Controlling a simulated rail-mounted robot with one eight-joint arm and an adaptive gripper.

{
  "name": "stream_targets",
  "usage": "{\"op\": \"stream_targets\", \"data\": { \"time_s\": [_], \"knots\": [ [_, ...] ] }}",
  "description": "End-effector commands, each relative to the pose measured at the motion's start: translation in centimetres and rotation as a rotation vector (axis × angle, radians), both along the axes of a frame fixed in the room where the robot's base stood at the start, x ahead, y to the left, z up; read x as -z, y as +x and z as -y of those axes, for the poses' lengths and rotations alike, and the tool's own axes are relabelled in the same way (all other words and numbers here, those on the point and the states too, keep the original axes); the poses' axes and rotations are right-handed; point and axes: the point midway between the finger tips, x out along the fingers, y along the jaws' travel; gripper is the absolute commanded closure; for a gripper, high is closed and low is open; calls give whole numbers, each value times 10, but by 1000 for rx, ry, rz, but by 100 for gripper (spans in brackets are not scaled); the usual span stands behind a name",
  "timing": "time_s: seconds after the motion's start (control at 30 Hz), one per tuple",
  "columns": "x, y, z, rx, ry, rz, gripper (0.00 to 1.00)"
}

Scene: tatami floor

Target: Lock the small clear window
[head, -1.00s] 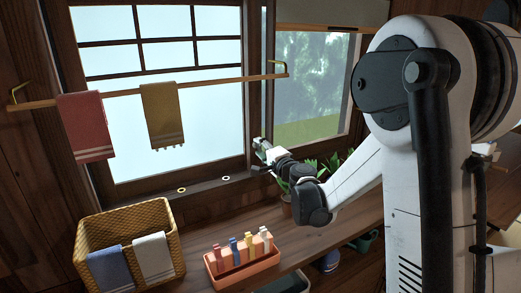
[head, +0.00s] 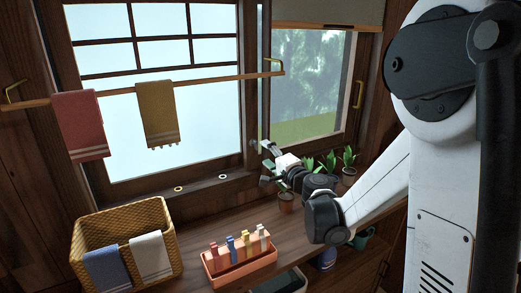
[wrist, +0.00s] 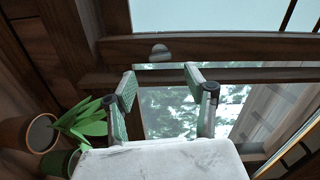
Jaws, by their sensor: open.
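The small clear window (head: 318,85) is on the right in the head view, with trees behind its pane and a brass handle (head: 359,93) on its right frame. Its pane also shows in the wrist view (wrist: 165,115). A small pale metal fitting (wrist: 160,52), seemingly a latch, sits on the dark wooden frame between the panes in the wrist view. I cannot tell whether it is locked. My gripper (head: 266,163) is near the lower left corner of the clear window. In the wrist view its fingers (wrist: 160,84) are apart and empty, with the fitting beyond their tips.
Potted plants (head: 286,201) stand on the wooden counter close to my gripper and forearm. An orange tray of clips (head: 240,268), a wicker basket with towels (head: 165,218) and a towel rail (head: 215,79) are to the left. Two small rings (head: 178,188) (head: 223,177) are on the sill.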

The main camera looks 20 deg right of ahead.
Motion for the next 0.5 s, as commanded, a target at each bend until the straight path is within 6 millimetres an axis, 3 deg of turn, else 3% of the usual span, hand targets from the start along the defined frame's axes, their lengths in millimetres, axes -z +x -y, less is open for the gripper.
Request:
{"op": "stream_targets", "data": {
  "time_s": [0.2, 0.5],
  "knots": [
    [0, -33, 9, 1, 0, 0, 51],
    [0, -47, 13, 0, 0, 0, 51]
  ]
}}
